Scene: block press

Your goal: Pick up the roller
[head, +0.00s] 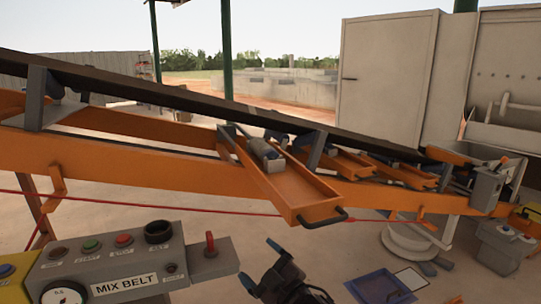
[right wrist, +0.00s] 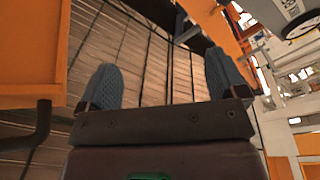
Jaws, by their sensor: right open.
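Under the sloping dark belt (head: 180,106), an orange pull-out tray (head: 300,193) with a black handle sticks out toward me. A grey roller (head: 268,153) appears to lie at the tray's upper end, partly hidden by the belt and frame; its details are too small to tell. My right gripper (head: 260,264) is below and in front of the tray, apart from it. In the right wrist view, the same gripper (right wrist: 165,80) is open, with nothing between its blue-grey fingers. The orange tray (right wrist: 30,50) shows there at the left. My left gripper is not visible.
A control box (head: 115,262) marked MIX BELT stands at the lower left. A red cord (head: 180,209) runs across below the orange frame. Further orange trays (head: 345,163) sit under the belt to the right.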

